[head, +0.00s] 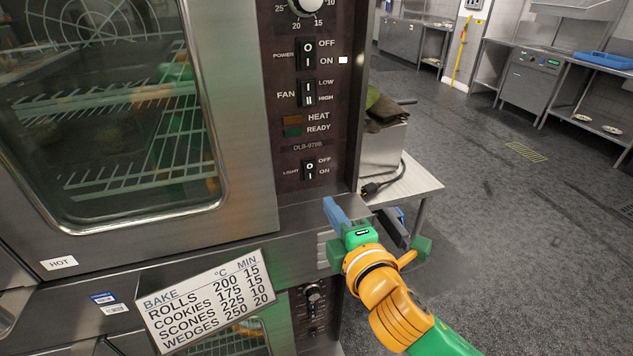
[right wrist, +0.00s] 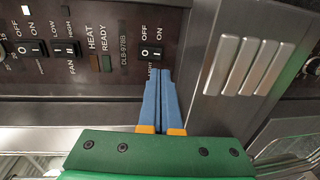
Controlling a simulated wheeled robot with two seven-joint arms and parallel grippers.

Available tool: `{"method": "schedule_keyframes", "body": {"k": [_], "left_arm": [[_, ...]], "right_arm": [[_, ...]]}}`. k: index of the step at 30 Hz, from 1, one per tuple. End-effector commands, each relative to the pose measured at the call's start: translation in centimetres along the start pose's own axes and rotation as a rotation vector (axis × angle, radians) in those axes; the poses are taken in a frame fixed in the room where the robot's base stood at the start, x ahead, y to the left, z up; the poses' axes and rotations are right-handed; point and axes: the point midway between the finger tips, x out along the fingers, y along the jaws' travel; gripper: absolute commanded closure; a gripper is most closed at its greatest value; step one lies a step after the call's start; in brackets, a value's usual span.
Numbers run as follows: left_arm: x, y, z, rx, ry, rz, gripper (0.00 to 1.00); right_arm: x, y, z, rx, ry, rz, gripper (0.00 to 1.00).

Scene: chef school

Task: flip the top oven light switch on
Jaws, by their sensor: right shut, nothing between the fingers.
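The top oven's light switch (head: 310,169) is a small black rocker low on the dark control panel, with OFF above ON. Which side is pressed in is too small to tell. It also shows in the right wrist view (right wrist: 151,52), where the picture is turned sideways. My right gripper (head: 333,206) is below and slightly right of the switch in the head view. In the right wrist view its blue fingers (right wrist: 160,75) are together and empty, their tips by the LIGHT label just short of the switch in the picture. Contact cannot be told. My left gripper is not in view.
Power (head: 307,53) and fan (head: 307,94) switches sit above the light switch. A bake chart (head: 205,300) is on the oven front below. A lower oven's panel (head: 315,300) is underneath. A side table (head: 415,188) with a plug stands right; open floor lies beyond.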

Motion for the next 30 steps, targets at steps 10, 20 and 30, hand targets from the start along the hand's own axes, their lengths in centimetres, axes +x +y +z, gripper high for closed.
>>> {"method": "schedule_keyframes", "body": {"k": [10, 20, 30], "left_arm": [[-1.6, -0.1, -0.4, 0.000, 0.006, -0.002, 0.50], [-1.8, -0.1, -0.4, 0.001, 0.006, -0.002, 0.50], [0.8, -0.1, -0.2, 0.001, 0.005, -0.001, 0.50]], "right_arm": [[7.0, 0.3, -0.1, 0.001, 0.001, -0.001, 1.00], [9.1, 0.0, -0.1, 0.001, 0.001, 0.000, 1.00], [9.6, -1.1, -0.1, 0.002, 0.001, 0.042, 1.00]]}}
